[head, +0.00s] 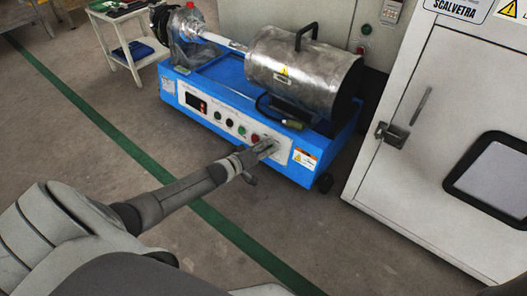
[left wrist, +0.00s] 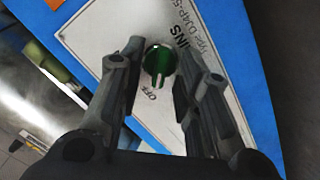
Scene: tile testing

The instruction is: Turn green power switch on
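The green power switch (left wrist: 158,60) is a round rotary knob on a light panel (left wrist: 110,35), seen in the left wrist view. The word OFF is printed just below the knob in that picture, and its raised grip points roughly down toward that word. My left gripper (left wrist: 165,55) is open, with one finger on each side of the knob; I cannot tell if either finger touches it. In the head view my left gripper (head: 268,147) is at the right part of the front panel and hides the switch. My right gripper is not in view.
The panel belongs to a blue machine base (head: 245,80) with a silver cylinder (head: 305,70) on top. Several round buttons (head: 241,130) and a display (head: 196,103) sit left of my gripper. A white cabinet (head: 420,140) stands right. The floor in front is clear.

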